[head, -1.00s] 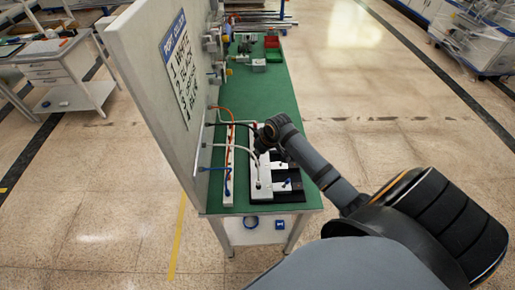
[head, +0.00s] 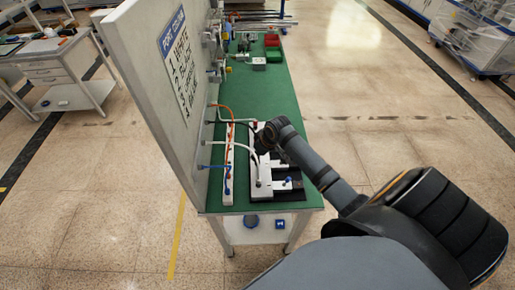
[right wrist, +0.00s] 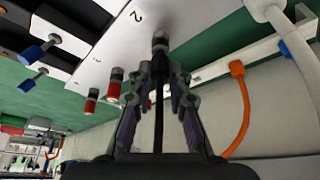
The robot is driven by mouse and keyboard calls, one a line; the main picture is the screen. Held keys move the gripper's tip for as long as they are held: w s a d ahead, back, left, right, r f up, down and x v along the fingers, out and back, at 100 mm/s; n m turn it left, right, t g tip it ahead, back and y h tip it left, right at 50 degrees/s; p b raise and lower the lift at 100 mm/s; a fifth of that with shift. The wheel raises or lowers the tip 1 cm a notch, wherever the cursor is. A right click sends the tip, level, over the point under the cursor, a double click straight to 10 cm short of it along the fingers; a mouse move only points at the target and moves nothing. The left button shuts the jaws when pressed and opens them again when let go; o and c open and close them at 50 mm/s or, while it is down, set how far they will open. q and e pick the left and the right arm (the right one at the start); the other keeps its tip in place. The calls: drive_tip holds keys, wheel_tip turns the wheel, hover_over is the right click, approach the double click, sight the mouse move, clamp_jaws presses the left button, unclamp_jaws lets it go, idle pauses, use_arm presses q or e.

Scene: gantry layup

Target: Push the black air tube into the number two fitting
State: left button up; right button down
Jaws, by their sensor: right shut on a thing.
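My right gripper (right wrist: 162,82) is shut on the black air tube (right wrist: 158,112), which stands upright between its fingers. The number two fitting (right wrist: 160,40), a grey collar beside the printed "2" on the white block (right wrist: 112,52), is in line with the tube's end. The end meets or nearly meets the fitting; I cannot tell how deep it sits. In the head view my right gripper (head: 262,143) is over the far end of the white block (head: 257,190) and hides the fitting and tube end. My left gripper is not in view.
Red-collared fittings (right wrist: 115,84) are close beside the fingers. An orange tube (right wrist: 241,95) runs near them from a white rail (head: 228,180).

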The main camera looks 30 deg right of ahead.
drive_tip(key=shift+f, duration=0.5)
drive_tip(key=c, duration=1.2)
unclamp_jaws()
drive_tip(key=shift+r, duration=0.1)
drive_tip(key=shift+v, duration=5.95)
